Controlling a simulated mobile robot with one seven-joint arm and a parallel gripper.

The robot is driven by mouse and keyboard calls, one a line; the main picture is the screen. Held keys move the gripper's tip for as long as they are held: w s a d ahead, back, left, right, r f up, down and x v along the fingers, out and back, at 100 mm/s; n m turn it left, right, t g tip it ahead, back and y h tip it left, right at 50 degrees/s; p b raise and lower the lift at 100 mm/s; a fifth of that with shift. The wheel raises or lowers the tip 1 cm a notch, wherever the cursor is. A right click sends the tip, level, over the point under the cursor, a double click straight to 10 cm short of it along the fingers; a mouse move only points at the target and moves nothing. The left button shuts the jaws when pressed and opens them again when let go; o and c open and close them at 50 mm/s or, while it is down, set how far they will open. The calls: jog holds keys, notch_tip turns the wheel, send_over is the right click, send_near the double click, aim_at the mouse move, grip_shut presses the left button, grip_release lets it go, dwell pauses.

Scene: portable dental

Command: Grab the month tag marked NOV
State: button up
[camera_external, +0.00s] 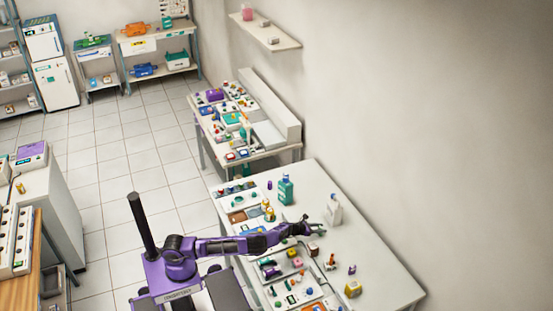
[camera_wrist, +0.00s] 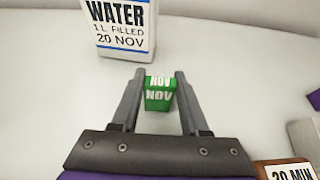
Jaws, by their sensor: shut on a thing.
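The green month tag (camera_wrist: 158,98) has NOV in white letters on its top and front faces. It sits between the two fingers of my gripper (camera_wrist: 159,76) in the wrist view, with a finger against each side. My gripper is shut on it. In the external view my gripper (camera_external: 319,228) is over the near table, beside a white bottle. The tag is too small there to read, and I cannot tell whether it touches the tabletop.
A white water bottle (camera_external: 333,212) stands just beyond the tag; its label (camera_wrist: 120,30) reads "20 NOV". A block marked "20 MIN" (camera_wrist: 292,172) is at the lower right of the wrist view. A teal bottle (camera_external: 286,190) stands farther left.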

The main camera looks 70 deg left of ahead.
grip_shut()
jog(key=shift+r, duration=0.1)
